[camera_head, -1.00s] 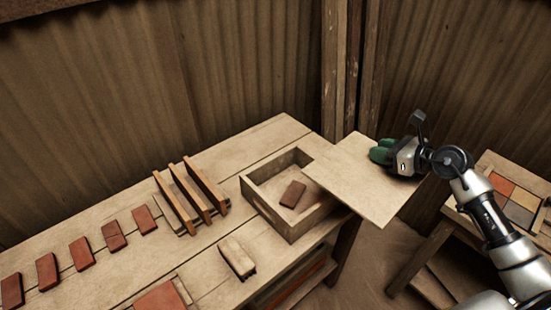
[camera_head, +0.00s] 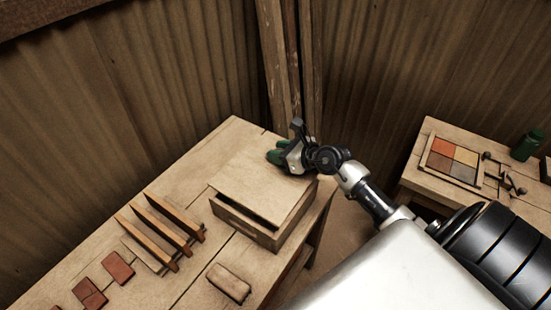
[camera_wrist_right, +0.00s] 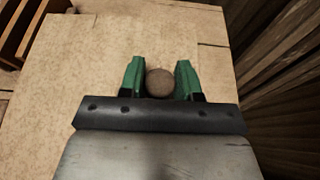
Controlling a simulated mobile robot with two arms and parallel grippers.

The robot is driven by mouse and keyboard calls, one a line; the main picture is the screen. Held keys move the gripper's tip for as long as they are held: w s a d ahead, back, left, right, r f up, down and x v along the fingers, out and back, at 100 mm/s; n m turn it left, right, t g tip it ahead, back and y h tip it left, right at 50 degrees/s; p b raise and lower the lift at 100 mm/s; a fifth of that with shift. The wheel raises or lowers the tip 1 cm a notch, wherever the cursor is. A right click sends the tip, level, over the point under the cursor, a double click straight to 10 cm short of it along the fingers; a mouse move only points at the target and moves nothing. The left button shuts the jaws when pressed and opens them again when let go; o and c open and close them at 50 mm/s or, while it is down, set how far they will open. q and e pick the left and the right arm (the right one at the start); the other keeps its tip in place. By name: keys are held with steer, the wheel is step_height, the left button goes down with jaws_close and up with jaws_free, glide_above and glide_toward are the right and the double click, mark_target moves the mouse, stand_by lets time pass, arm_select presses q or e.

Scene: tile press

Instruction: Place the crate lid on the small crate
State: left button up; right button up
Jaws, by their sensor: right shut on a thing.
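The crate lid (camera_head: 250,178) is a thin, pale wooden board with a round knob (camera_wrist_right: 160,83). My right gripper (camera_head: 277,157) is shut on the knob, its green fingers on either side of it in the right wrist view (camera_wrist_right: 160,80). The small crate (camera_head: 242,222) is an open wooden box on the workbench. The lid is over most of the crate, towards its back. A dark gap shows along the crate's near side. Whether the lid touches the rim I cannot tell. My left gripper is not in view.
On the workbench (camera_head: 150,265), a rack with upright wooden slats (camera_head: 168,222) stands left of the crate. A wooden block (camera_head: 229,282) lies in front, red tiles (camera_head: 118,267) at lower left. A side table at right holds a coloured tile panel (camera_head: 453,160) and a green jar (camera_head: 527,145).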

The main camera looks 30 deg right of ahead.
steer(key=shift+w+a+f, duration=0.1)
steer(key=shift+a, duration=0.3)
steer(key=shift+f, duration=0.3)
step_height(320, 180, down, 3)
steer(key=shift+r, duration=0.2)
steer(key=shift+f, duration=0.55)
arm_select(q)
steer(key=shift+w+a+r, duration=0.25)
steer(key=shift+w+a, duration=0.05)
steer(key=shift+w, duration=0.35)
arm_select(e)
steer(key=shift+f, duration=0.2)
steer(key=o, duration=1.1)
steer(key=shift+c, duration=0.2)
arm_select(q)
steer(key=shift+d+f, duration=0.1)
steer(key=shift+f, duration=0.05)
